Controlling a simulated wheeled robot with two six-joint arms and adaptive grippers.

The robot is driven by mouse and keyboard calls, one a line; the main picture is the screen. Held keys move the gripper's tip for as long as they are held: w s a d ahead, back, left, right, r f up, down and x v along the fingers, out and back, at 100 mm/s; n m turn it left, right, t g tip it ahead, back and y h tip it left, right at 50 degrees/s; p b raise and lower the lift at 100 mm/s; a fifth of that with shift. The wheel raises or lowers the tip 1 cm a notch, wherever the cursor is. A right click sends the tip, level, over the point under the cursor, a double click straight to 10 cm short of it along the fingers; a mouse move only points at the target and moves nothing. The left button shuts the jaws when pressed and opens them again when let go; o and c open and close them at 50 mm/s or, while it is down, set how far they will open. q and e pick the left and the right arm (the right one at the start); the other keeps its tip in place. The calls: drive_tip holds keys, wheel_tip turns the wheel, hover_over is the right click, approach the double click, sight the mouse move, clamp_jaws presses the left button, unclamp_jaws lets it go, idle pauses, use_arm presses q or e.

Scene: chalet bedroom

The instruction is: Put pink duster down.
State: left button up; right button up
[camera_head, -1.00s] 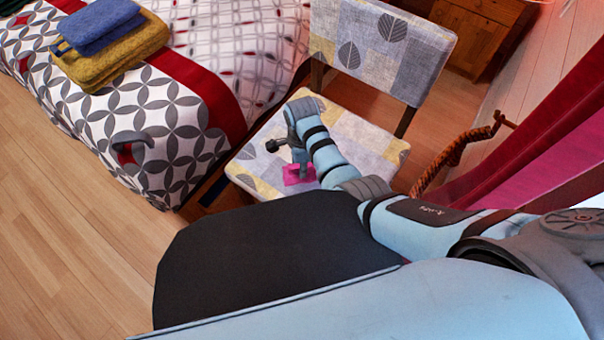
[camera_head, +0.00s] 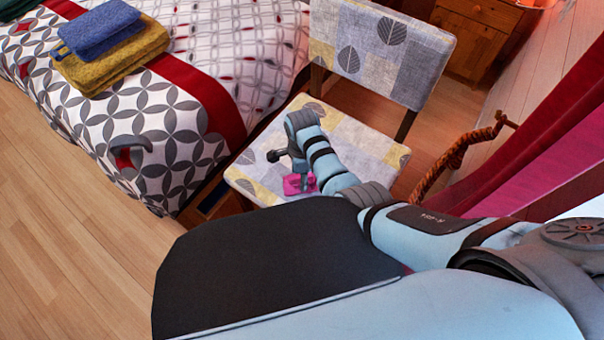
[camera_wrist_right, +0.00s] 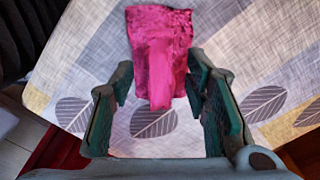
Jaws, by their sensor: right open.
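The pink duster (camera_head: 292,186) lies on the patterned chair seat (camera_head: 350,139), near its front edge. In the right wrist view the duster (camera_wrist_right: 160,38) shows as a fluffy magenta piece with a narrower part pointing toward my gripper. My right gripper (camera_wrist_right: 162,80) is open, with one finger on each side of that narrower part. A gap shows between the left finger and the duster; the right finger is close to it, and I cannot tell if they touch. In the head view my right gripper (camera_head: 303,178) is over the duster and partly hides it.
The chair backrest (camera_head: 380,50) rises behind the seat. A bed (camera_head: 160,110) with folded blue and yellow towels (camera_head: 110,60) stands at the left. A red curtain (camera_head: 540,140) and a rope tieback (camera_head: 450,160) are at the right. Wooden floor is clear at the left.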

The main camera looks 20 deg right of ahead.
use_arm(q)
drive_tip(key=s+d+r+p, duration=0.1)
drive_tip(key=d+r+p, duration=0.2)
drive_tip(key=r+p, duration=0.3)
drive_tip(key=shift+s+r+n+h, duration=0.15)
drive_tip(key=shift+s+n+h, duration=0.1)
drive_tip(key=shift+n+h, duration=0.05)
use_arm(e)
wheel_tip(320, 180, up, 12)
drive_tip(key=shift+f, duration=0.15)
use_arm(q)
drive_tip(key=shift+a, duration=0.15)
